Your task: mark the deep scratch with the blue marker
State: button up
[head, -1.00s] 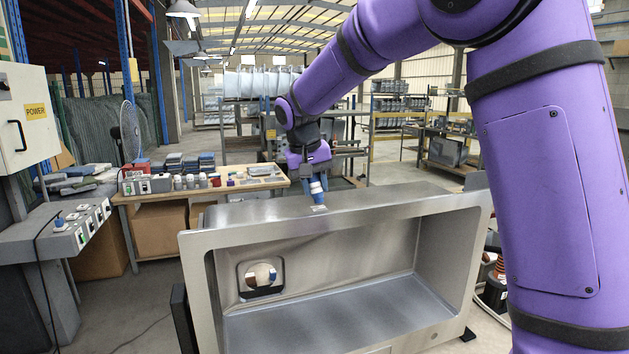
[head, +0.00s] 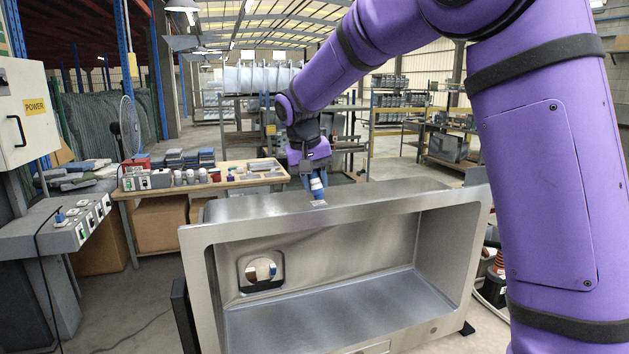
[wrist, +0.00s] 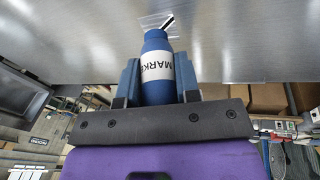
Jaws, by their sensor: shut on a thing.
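My gripper (head: 317,186) is shut on the blue marker (wrist: 157,88), one blue finger on each side of it. The marker is a stubby blue bottle shape with a white band reading "MARKE". It points down at the top face of the steel sink (head: 255,212). Just past its end, a small pale patch (wrist: 155,22) with a short dark diagonal line lies on the steel; it also shows in the head view (head: 319,203). I cannot tell whether the line is the deep scratch. The marker's end is close to the surface; contact cannot be made out.
The sink stands on its side, basin facing me, with a drain opening (head: 262,270) at the basin's left. A workbench (head: 215,186) with small parts stands behind it at left. A control console (head: 55,235) is at far left. The sink's top face is otherwise clear.

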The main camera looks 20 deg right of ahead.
jog(key=shift+f, duration=0.5)
dwell(1.2)
jog(key=shift+r, duration=3.55)
